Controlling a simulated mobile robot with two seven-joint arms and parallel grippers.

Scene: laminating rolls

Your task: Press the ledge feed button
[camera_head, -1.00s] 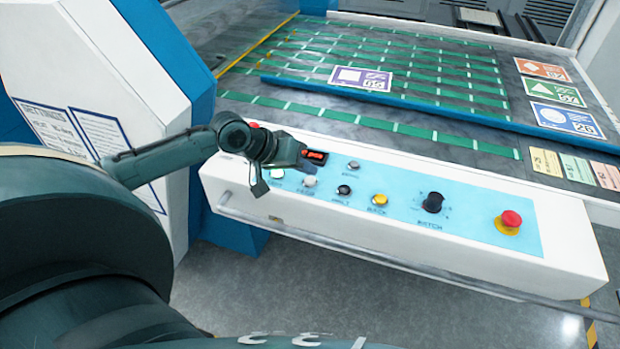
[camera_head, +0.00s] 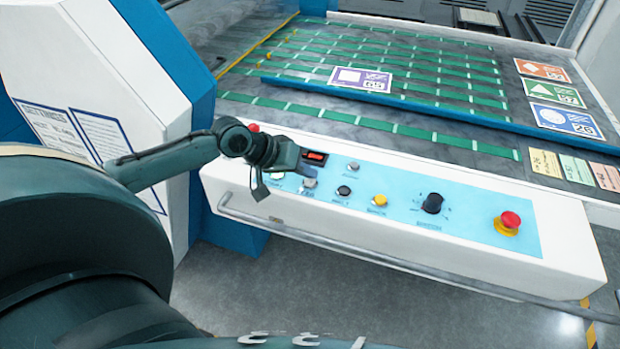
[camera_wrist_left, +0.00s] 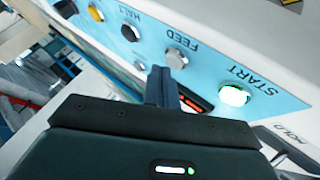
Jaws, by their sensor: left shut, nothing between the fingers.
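The feed button (camera_head: 310,182) is a small pale grey round button on the light-blue panel of the white ledge. My left gripper (camera_head: 296,166) is shut and empty over the panel, close to this button. In the left wrist view its fingertips (camera_wrist_left: 160,72) show just left of and below the button. I cannot tell whether they touch the panel; no contact with the button shows. My right gripper is not in view.
The lit start button (camera_wrist_left: 235,95) is on one side of feed and the black halt button (camera_head: 344,190) on the other. A yellow button (camera_head: 379,200), black knob (camera_head: 432,203) and red emergency stop (camera_head: 509,222) follow. A red-lit display (camera_head: 315,156) lies behind. A rail (camera_head: 340,248) runs along the front.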

